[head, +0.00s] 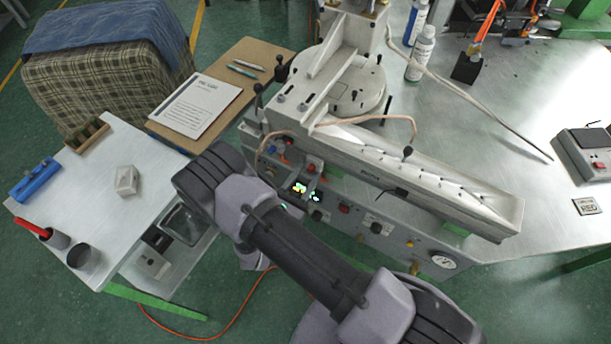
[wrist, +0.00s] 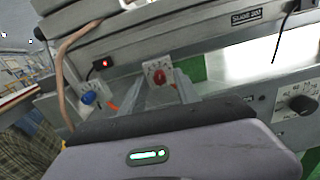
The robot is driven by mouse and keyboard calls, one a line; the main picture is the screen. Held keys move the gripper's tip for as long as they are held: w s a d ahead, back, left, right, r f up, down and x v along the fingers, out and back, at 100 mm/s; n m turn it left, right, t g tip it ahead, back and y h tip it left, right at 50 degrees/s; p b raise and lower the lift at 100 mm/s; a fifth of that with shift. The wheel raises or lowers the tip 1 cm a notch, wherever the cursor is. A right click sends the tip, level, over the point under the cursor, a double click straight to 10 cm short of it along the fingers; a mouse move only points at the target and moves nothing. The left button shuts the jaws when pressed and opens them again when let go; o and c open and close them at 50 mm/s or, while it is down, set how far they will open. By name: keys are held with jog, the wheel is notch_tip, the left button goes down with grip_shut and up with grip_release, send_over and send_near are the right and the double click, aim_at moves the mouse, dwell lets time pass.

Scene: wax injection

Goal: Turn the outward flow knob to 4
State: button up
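A black knob (wrist: 301,104) with a numbered dial is at the right edge. I cannot read which is the outward flow knob.
A long metal trough (head: 440,185) overhangs the panel. A white side table (head: 100,190) with small items stands at the left. A tan hose (wrist: 65,60) hangs near the blue knob.

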grip_shut()
jog(key=shift+m, duration=0.3)
jog(key=shift+m+b, duration=1)
jog(key=shift+m, duration=1.5)
jog(key=shift+o, duration=0.5)
grip_release()
